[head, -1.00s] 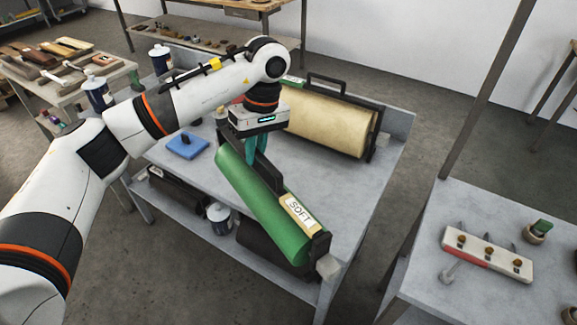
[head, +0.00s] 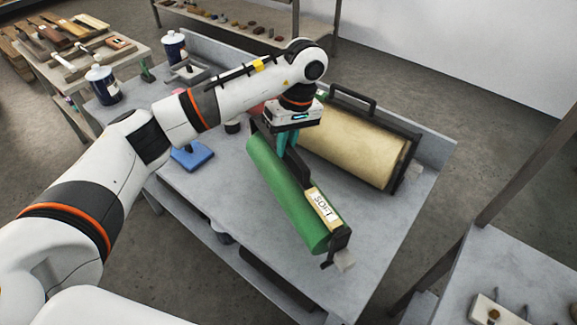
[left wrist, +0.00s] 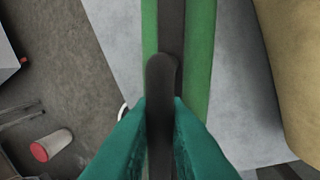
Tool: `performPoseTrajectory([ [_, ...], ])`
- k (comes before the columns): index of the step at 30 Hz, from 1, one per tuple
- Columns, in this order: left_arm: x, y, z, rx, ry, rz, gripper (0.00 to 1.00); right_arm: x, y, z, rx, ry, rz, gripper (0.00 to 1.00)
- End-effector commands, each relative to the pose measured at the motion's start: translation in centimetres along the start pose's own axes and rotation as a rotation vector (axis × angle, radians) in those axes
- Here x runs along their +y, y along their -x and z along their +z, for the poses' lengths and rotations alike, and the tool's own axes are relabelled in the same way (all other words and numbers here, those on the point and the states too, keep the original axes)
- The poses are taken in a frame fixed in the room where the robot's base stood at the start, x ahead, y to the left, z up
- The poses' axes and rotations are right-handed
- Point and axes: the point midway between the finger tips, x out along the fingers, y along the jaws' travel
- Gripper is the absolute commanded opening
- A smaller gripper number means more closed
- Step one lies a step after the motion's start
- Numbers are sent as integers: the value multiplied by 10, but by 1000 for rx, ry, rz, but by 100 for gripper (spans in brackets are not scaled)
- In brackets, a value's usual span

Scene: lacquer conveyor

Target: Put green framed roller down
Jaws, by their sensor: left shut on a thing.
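The green framed roller (head: 283,190) has a dark frame and a cream label reading SOFT. In the head view it is over the grey cart top (head: 375,235), near the front edge, lying slantwise. My left gripper (head: 290,147) is shut on the dark handle of the roller's frame from above. In the left wrist view the teal fingers (left wrist: 160,135) close around the dark handle (left wrist: 160,90), with the green roller (left wrist: 203,45) behind it. I cannot tell whether the roller touches the cart top. My right gripper is not in view.
A cream framed roller (head: 350,148) lies close behind the green one. The cart's front right surface is clear. Another table (head: 500,275) is at the lower right.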

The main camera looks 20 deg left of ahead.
Motion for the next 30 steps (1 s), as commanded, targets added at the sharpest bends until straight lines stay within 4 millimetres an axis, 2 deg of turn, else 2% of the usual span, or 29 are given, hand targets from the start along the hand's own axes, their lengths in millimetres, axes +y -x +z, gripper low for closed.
performPoseTrajectory([
  [7, -4, -17, -1, 1, -2, -3, 0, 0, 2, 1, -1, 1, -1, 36],
  [15, -10, -47, 0, 0, 0, -3, 0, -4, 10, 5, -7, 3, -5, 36],
  [23, -11, -51, 0, -2, 0, -4, 0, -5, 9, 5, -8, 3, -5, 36],
  [24, -11, -54, 0, -2, 1, -1, 18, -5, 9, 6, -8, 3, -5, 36],
  [27, -11, -54, 0, -1, 1, -1, 35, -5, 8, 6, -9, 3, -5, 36],
  [30, -11, -54, 0, -1, 1, -1, 35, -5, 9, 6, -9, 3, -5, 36],
])
